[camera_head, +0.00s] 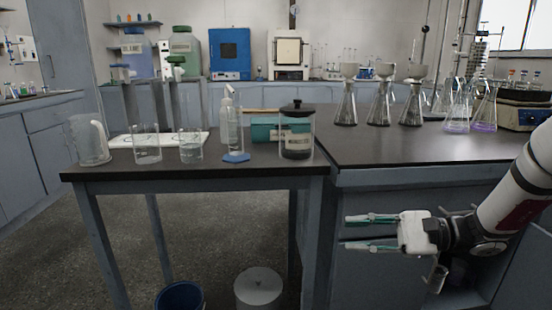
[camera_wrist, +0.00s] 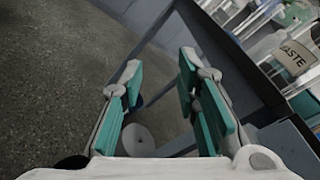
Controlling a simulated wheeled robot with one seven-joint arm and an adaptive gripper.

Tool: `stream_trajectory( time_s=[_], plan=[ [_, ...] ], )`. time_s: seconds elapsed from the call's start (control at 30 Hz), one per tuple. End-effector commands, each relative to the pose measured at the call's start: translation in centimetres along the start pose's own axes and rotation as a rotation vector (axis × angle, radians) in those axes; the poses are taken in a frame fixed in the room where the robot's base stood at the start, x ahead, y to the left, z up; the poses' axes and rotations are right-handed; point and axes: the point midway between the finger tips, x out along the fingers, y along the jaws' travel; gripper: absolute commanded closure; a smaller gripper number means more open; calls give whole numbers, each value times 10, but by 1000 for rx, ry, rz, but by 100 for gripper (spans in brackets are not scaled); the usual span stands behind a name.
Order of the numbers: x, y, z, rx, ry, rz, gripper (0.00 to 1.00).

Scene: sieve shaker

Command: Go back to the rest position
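My gripper (camera_head: 370,234) is in front of the blue-grey bench at the lower right of the head view, below the level of the table tops and pointing left. Its two fingers with green pads are apart, and nothing is between them. In the wrist view my gripper (camera_wrist: 160,90) also shows open and empty, with the floor and the side table's frame beyond it. My arm comes in from the right edge of the head view.
The side table (camera_head: 200,175) bears a pitcher (camera_head: 88,140), beakers, a wash bottle (camera_head: 231,125) and a lidded jar (camera_head: 297,135). Several flasks stand on the right bench (camera_head: 400,148). A blue bin (camera_head: 180,296) and a white round container (camera_head: 258,287) stand on the floor.

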Motion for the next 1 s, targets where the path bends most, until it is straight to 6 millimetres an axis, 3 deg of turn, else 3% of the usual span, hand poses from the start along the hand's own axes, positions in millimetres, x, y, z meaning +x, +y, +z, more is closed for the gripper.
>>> stream_trajectory(
  time_s=[0.03,0.2,0.43,0.7,1.0],
  plan=[
    [11,7,22,-32,4,84,71],
    [30,44,80,-120,30,347,71],
    [31,102,144,-261,99,677,71],
    [2,165,194,-457,227,1017,71],
    [-48,213,219,-676,400,1291,71]
  ],
)
